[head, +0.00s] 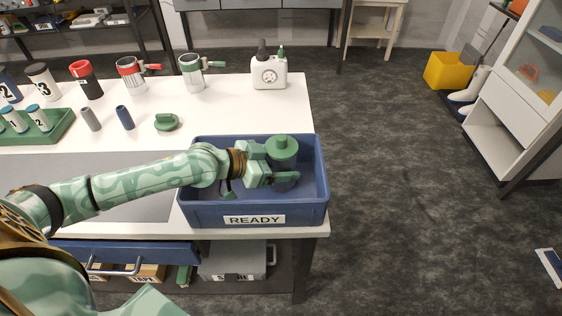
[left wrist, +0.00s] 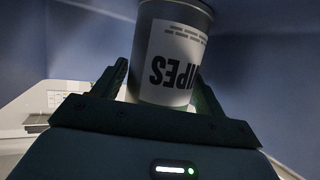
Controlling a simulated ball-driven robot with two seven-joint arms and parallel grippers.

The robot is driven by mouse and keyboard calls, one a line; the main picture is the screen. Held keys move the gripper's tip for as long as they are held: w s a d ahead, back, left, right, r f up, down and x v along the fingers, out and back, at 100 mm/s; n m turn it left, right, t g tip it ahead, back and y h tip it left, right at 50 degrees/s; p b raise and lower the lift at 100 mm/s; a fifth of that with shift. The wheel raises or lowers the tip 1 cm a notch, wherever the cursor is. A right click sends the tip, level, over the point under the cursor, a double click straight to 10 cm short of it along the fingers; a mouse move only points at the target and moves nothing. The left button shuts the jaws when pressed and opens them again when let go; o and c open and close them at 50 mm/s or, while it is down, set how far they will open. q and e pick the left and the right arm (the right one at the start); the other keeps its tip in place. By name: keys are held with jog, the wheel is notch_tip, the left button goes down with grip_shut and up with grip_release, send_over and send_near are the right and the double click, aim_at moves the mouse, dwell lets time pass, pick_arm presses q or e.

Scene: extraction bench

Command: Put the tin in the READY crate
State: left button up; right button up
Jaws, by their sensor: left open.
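The tin (head: 284,184) is a grey canister with a green knobbed lid, upright inside the blue READY crate (head: 211,216) at the bench's front right corner. My left gripper (head: 279,166) is inside the crate with its fingers open around the tin. In the left wrist view the tin (left wrist: 172,50) has a white label reading WIPES, upside down, and stands between the two spread fingers (left wrist: 160,85). Whether its base rests on the crate floor is hidden. My right gripper is not in view.
A white jug (head: 269,74) stands behind the crate.

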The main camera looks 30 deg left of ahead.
pick_arm(q)
jog(key=p+v, duration=0.1)
jog(key=v, duration=0.6)
jog(key=shift+s+r, duration=0.1)
jog(key=shift+r, duration=0.05)
